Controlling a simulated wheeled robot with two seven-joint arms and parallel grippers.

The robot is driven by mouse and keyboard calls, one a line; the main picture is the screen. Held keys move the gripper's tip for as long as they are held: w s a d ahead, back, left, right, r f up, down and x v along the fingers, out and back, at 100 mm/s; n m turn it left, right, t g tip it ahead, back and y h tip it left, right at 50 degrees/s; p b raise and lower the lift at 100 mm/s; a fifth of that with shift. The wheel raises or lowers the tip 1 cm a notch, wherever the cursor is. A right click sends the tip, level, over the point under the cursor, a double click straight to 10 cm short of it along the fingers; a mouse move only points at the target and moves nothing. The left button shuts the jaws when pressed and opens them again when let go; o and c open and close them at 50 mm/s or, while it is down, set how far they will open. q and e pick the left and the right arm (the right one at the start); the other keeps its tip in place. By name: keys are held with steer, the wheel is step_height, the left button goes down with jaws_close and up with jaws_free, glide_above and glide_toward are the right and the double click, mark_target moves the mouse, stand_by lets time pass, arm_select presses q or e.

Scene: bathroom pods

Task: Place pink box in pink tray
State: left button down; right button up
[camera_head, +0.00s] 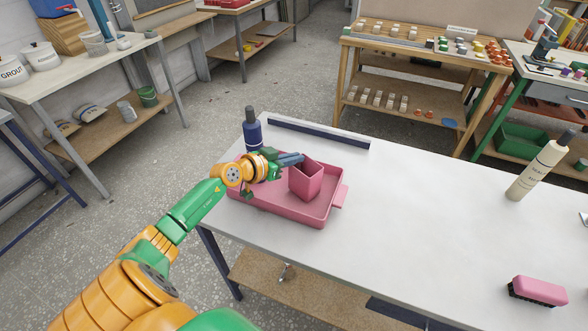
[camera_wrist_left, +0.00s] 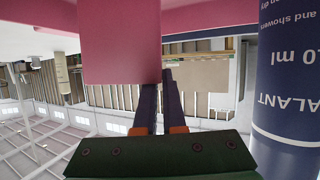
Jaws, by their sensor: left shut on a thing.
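The pink box (camera_head: 306,183) is open-topped and appears upright, within the outline of the pink tray (camera_head: 330,208) toward its right side. I cannot tell whether its base touches the tray floor. My left gripper (camera_head: 293,160) reaches in from the left over the tray, shut on the upper edge of the box. In the left wrist view the box (camera_wrist_left: 120,42) fills the upper middle at the dark fingers (camera_wrist_left: 161,100), and part of the tray (camera_wrist_left: 212,14) shows behind it. My right gripper is in neither view.
A dark blue bottle (camera_head: 252,134) stands close behind the tray's left end, and looms at the right in the wrist view (camera_wrist_left: 288,85). A dark bar (camera_head: 318,133) lies along the table's back edge. A cream bottle (camera_head: 536,172) and pink brush (camera_head: 538,291) are at right. The table's middle is clear.

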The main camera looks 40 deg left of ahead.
arm_select(q)
steer(key=shift+f, duration=0.6)
steer(key=shift+r, duration=0.15)
steer(key=c, duration=1)
jaws_free()
arm_select(e)
steer(key=shift+f, duration=0.25)
arm_select(q)
steer(key=shift+s, duration=0.1)
steer(key=shift+s+r+p, duration=0.15)
steer(key=shift+s+p, duration=0.05)
steer(key=shift+p, duration=0.1)
steer(key=p+v, duration=0.2)
steer(key=v, duration=0.9)
steer(key=shift+s+p, duration=0.25)
steer(key=shift+p, duration=0.15)
arm_select(e)
step_height(320, 180, up, 3)
steer(key=shift+s+r, duration=0.1)
steer(key=shift+r, duration=0.05)
